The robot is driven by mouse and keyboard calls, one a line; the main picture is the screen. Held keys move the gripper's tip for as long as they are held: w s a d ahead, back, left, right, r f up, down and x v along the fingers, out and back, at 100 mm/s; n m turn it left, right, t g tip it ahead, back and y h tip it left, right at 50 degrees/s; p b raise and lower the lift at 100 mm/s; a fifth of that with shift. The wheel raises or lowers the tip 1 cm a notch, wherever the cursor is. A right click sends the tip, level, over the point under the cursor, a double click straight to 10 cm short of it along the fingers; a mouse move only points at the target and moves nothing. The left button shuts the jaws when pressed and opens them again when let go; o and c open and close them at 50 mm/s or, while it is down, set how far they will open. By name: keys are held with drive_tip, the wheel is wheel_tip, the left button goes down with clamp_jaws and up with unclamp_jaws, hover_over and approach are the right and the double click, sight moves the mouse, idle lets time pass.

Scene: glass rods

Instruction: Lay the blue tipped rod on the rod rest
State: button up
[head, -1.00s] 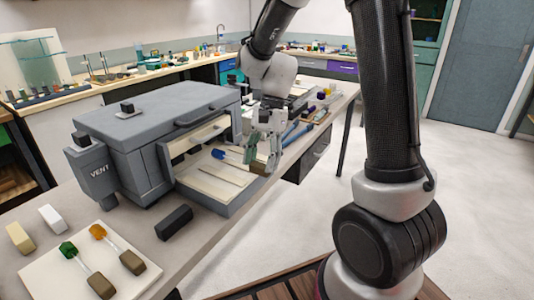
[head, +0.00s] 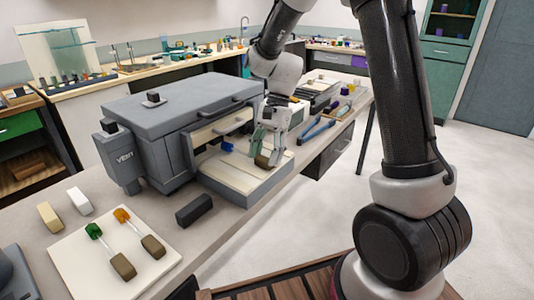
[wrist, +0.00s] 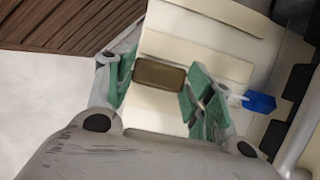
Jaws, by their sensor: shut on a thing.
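The blue tipped rod has a brown block handle (head: 262,161) and a blue tip (head: 227,147). My gripper (head: 268,153) is shut on it, over the open drawer (head: 245,192) of the grey vented oven. In the wrist view the handle (wrist: 160,74) shows between the green finger pads and the blue tip (wrist: 260,102) sticks out to the right; the fingers hide much of the shaft. I cannot tell whether the rod touches the cream drawer lining (wrist: 190,38). A cream board (head: 92,262) at the front left, possibly the rod rest, bears a green tipped and an orange tipped rod.
The grey oven (head: 180,115) stands left of my gripper. A black block (head: 194,210) lies before the drawer. Cream (head: 50,216) and white (head: 80,200) blocks lie behind the board. Blue tongs (head: 318,131) and an organiser lie beyond the drawer.

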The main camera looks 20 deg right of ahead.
drive_tip(key=shift+f, duration=0.25)
idle(0.4)
drive_tip(key=o, duration=1.3)
drive_tip(key=shift+r, duration=0.1)
